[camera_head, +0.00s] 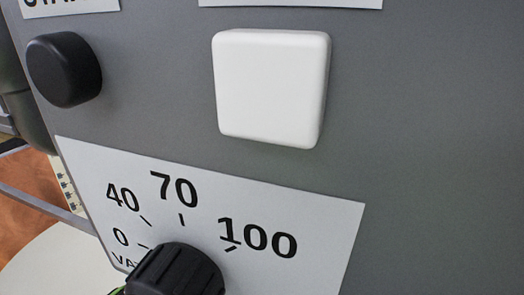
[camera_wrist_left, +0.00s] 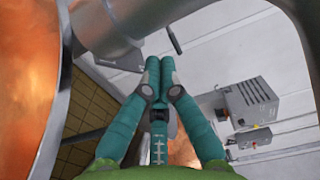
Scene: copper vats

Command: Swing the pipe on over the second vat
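In the left wrist view a grey metal pipe (camera_wrist_left: 105,25) crosses the top left, with a thin dark rod (camera_wrist_left: 173,35) sticking out from its end. A copper vat (camera_wrist_left: 25,80) with a bright orange inside and a pale metal rim fills the left edge. My left gripper (camera_wrist_left: 160,65) has teal fingers, with the tips close together and nothing visible between them. It is just below the pipe and rod in the picture, apart from the rod as far as I can tell. A second vat cannot be made out clearly. My right gripper is in neither view.
The head view is filled by a grey panel (camera_head: 440,150) with a white square button (camera_head: 270,88), a black knob (camera_head: 64,68) and a black dial (camera_head: 176,272) on a white scale. A grey box (camera_wrist_left: 245,98) stands at the right in the wrist view.

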